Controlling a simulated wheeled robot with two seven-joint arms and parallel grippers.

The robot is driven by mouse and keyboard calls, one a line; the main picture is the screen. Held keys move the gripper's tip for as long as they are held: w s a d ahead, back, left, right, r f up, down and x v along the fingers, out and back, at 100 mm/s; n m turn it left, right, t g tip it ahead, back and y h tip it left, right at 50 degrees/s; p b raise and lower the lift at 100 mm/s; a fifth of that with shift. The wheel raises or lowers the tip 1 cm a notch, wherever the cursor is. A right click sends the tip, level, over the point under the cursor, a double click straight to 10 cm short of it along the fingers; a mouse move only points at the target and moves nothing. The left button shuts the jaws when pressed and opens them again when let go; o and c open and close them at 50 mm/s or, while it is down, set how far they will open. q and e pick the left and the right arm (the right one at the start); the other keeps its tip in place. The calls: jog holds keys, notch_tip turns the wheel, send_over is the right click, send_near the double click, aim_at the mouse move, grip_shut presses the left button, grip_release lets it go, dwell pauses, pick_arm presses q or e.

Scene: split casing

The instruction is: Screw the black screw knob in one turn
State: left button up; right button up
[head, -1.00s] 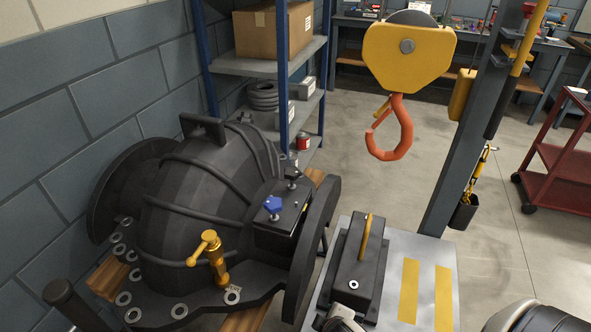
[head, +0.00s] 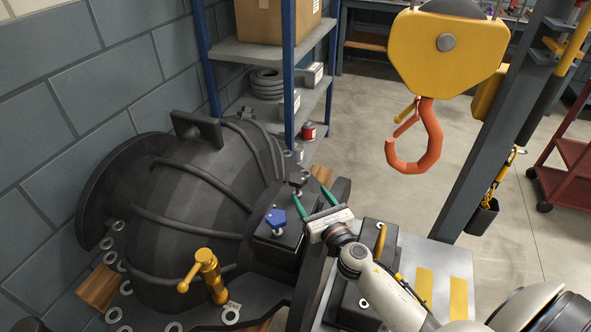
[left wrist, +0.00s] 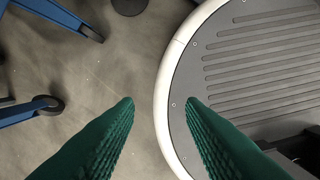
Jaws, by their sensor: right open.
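The black screw knob (head: 298,179) stands upright on its thin stem at the far end of the black box on the casing. A blue knob (head: 276,218) stands nearer on the same box. My right gripper (head: 308,191) is open, its green fingers spread and pointing toward the black knob from the near right. The fingertips are close to the knob; whether they touch it I cannot tell. My left gripper (left wrist: 159,101) shows in the left wrist view, open and empty, above the floor and my round base. It is not in the head view.
The dark ribbed casing (head: 200,200) fills the left, with a brass valve (head: 207,275) at its near side. An orange crane hook (head: 420,150) hangs right of the knobs. A black block with a yellow handle (head: 380,240) stands on the plate under my right arm.

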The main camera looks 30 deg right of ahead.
aim_at(295, 174)
jog(key=w, duration=1.1)
jog(key=shift+d, duration=0.3)
jog(key=shift+c, duration=0.3)
jog(key=c, duration=0.9)
jog(key=shift+h, duration=0.3)
jog(key=shift+c, duration=0.2)
